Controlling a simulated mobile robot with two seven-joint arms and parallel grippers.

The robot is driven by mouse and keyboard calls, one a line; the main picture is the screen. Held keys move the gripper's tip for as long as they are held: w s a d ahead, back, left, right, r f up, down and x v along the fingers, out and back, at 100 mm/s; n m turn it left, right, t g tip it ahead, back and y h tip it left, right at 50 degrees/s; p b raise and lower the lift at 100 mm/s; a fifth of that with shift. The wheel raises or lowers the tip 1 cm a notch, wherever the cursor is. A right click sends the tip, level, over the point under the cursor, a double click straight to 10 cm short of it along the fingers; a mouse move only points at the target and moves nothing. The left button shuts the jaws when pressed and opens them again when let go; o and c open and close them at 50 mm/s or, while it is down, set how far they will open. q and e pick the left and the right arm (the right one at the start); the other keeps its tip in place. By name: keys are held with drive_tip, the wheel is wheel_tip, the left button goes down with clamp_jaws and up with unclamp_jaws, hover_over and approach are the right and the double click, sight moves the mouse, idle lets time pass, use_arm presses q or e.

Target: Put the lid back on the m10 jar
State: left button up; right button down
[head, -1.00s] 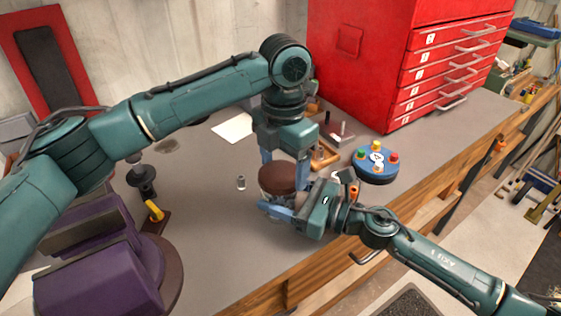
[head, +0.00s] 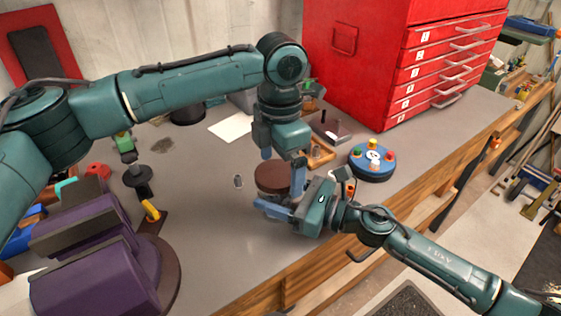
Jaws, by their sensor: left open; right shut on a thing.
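The jar (head: 271,199), clear and mostly hidden, stands on the grey bench. The dark brown round lid (head: 272,178) is on top of it and looks level; I cannot tell whether it is fully seated. My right gripper (head: 274,208) is shut on the jar, its blue fingers low around the body from the right. My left gripper (head: 283,160) is open and empty, pointing down just above and behind the lid. The label on the jar cannot be read.
A blue round holder with coloured knobs (head: 372,174) stands right of the jar. A red drawer cabinet (head: 370,70) stands behind. The bench left of the jar is mostly clear.

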use_arm(q)
drive_tip(key=shift+a+r, duration=0.1)
drive_tip(key=shift+r, duration=2.15)
